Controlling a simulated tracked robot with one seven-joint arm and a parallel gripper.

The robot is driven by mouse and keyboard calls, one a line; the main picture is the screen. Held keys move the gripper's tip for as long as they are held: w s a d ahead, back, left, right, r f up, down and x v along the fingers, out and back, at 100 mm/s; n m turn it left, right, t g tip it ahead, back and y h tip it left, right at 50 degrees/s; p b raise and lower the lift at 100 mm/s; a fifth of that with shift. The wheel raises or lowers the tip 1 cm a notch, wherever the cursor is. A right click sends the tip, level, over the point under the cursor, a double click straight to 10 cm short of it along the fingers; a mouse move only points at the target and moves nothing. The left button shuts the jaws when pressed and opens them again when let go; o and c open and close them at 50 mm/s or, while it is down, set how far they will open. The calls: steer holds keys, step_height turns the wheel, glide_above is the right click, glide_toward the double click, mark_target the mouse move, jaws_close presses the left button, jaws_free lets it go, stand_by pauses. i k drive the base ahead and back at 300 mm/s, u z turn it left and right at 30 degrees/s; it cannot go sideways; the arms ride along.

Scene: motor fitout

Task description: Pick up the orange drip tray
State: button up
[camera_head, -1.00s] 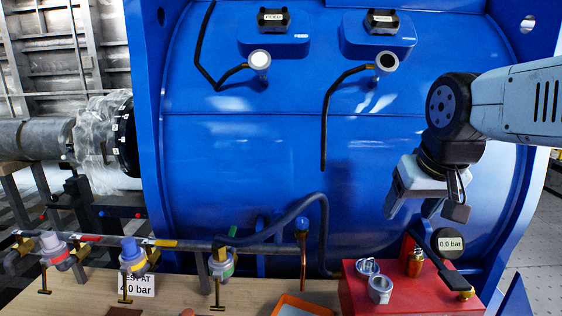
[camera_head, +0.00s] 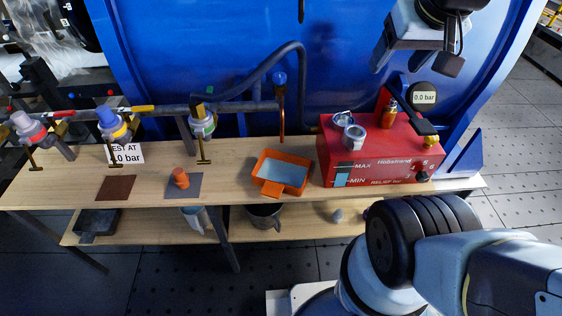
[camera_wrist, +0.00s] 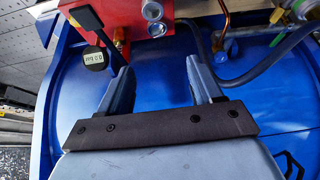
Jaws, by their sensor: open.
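The orange drip tray (camera_head: 284,173) sits on the wooden bench, just left of the red pump box. It is a shallow box with a pale grey-blue inside and a small orange tab at its front edge. In the head view my gripper (camera_head: 379,68) hangs above and behind the red box, up and to the right of the tray and well apart from it. In the wrist view my gripper (camera_wrist: 160,82) has its two fingers spread wide with nothing between them. The tray is not visible in the wrist view.
The red pump box (camera_head: 372,150) stands right of the tray, with a gauge (camera_head: 423,94) behind it. A copper pipe (camera_head: 282,115) hangs just behind the tray. Several valves line the bench's back edge. An orange plug (camera_head: 181,178) stands on a grey mat to the left.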

mark_target(277, 173)
steer(key=u, duration=1.7)
steer(key=k, duration=1.3)
steer(key=z, duration=0.5)
steer(key=i, duration=0.95)
steer(key=z, duration=0.1)
